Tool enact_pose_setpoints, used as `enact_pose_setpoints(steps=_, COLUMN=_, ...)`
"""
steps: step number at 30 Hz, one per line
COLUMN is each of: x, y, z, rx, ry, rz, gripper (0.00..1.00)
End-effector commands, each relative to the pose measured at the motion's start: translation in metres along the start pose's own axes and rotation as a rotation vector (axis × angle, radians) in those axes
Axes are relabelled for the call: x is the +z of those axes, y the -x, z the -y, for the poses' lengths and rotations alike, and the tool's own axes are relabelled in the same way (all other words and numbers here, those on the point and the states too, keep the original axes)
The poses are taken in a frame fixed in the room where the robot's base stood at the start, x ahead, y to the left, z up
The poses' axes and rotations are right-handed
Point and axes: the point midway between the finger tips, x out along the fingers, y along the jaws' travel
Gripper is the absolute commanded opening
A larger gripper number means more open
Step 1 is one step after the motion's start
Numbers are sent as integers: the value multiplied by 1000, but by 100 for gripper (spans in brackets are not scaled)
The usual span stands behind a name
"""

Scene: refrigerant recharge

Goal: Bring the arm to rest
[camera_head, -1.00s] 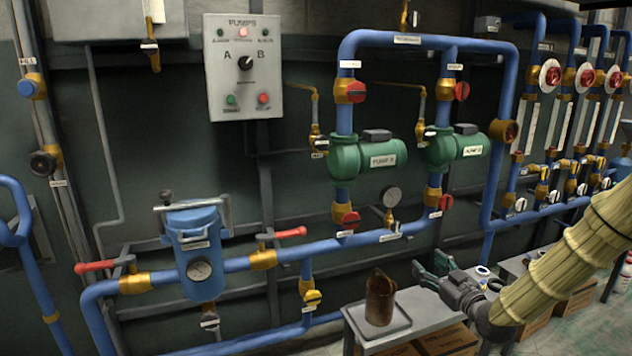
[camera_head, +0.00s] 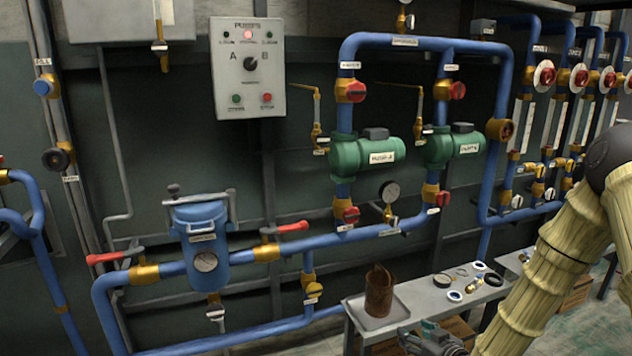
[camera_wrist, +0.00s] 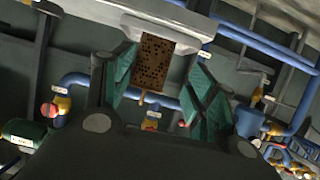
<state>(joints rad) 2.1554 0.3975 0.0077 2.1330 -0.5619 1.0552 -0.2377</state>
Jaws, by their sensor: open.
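My gripper (camera_head: 432,340) is low in the head view, in front of the small bench, and partly cut off by the bottom edge. In the wrist view my gripper (camera_wrist: 160,85) shows two green fingers spread apart, and I see nothing held between them. A brown perforated piece (camera_wrist: 153,62) shows beyond the fingers in the wrist view; whether it touches them I cannot tell. My arm, in a tan cover, comes in from the right of the head view and bends down toward the gripper.
A grey bench (camera_head: 415,296) carries a rusty brown canister (camera_head: 379,290) on a tray (camera_head: 400,318), with rings and small fittings to the right. Behind are blue pipes, green pumps (camera_head: 365,156), red-handled valves, a blue strainer (camera_head: 200,240) and a pump control box (camera_head: 248,68).

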Motion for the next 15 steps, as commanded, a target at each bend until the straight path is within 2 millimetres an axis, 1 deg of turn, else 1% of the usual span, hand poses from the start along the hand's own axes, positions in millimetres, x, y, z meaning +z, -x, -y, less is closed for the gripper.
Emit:
enact_pose_setpoints(steps=1, x=28, y=4, z=14, rx=-5, ry=-22, rz=65, gripper=57)
enact_pose_setpoints(steps=3, x=64, y=12, z=32, rx=-5, ry=-58, rz=155, gripper=57)
enact_pose_setpoints(steps=5, x=95, y=23, z=46, rx=-1, ry=-88, rz=233, gripper=57)
enact_pose_setpoints(steps=6, x=115, y=30, z=55, rx=2, ry=-108, rz=284, gripper=57)
enact_pose_setpoints(steps=8, x=144, y=44, z=68, rx=8, ry=-135, rz=361, gripper=57)
enact_pose_setpoints(steps=9, x=163, y=53, z=77, rx=14, ry=-153, rz=413, gripper=57)
enact_pose_setpoints(steps=11, x=191, y=70, z=91, rx=23, ry=-180, rz=490, gripper=57)
enact_pose_setpoints(steps=12, x=208, y=82, z=99, rx=30, ry=-196, rz=542, gripper=57)
enact_pose_setpoints(steps=14, x=234, y=102, z=112, rx=43, ry=-221, rz=620, gripper=57)
enact_pose_setpoints(steps=15, x=251, y=116, z=121, rx=52, ry=-235, rz=672, gripper=57)
